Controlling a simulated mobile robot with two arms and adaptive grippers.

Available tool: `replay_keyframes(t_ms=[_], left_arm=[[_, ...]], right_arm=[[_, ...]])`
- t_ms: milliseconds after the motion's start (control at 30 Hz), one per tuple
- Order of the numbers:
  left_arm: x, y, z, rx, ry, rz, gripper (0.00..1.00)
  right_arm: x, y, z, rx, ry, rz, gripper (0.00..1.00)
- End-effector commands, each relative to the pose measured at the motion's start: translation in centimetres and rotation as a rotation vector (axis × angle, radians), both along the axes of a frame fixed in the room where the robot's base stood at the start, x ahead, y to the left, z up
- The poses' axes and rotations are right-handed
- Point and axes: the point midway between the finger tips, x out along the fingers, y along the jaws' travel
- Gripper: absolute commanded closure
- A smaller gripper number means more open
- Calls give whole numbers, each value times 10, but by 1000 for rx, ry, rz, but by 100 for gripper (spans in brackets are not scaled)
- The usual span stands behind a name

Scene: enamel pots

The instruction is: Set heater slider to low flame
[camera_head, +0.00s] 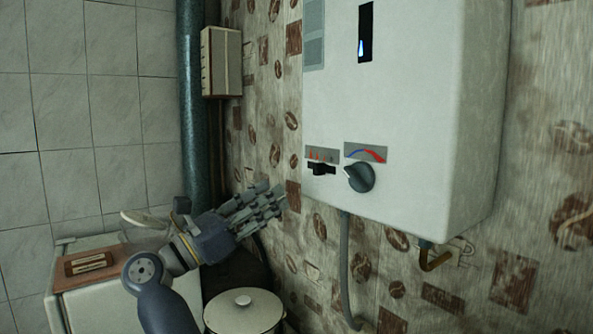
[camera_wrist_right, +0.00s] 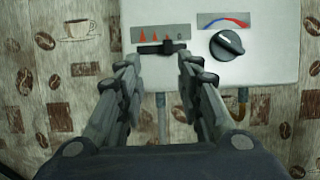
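The white heater (camera_head: 408,110) hangs on the patterned wall. Its black slider (camera_head: 320,169) sits under a small scale with red flame marks, left of a round knob. In the right wrist view the slider (camera_wrist_right: 169,46) is right of the scale's middle, near the smallest flame mark. My right gripper (camera_head: 270,203) is below and left of the slider in the head view. In the wrist view the right gripper (camera_wrist_right: 159,62) is open, its fingertips just below the slider's level, one on each side. Nothing is held; contact is not visible. My left gripper is out of view.
The round knob (camera_head: 360,177) with a red-blue scale is close right of the slider. A lidded white pot (camera_head: 243,312) stands below my right gripper. A grey hose (camera_head: 345,265) hangs under the heater. A dark pipe (camera_head: 193,110) runs up the corner.

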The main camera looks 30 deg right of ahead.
Motion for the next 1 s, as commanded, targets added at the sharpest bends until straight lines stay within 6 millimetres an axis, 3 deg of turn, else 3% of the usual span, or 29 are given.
replay_keyframes(t_ms=[400, 567, 800, 1000], left_arm=[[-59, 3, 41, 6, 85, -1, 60], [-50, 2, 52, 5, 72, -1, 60], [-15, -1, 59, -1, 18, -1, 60], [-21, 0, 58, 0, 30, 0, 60]], right_arm=[[4, -64, 32, -3, 0, -4, 67], [6, -83, 39, -2, 0, -2, 67], [7, -95, 41, -2, 0, 0, 67], [7, -96, 40, -1, 0, 0, 67]])
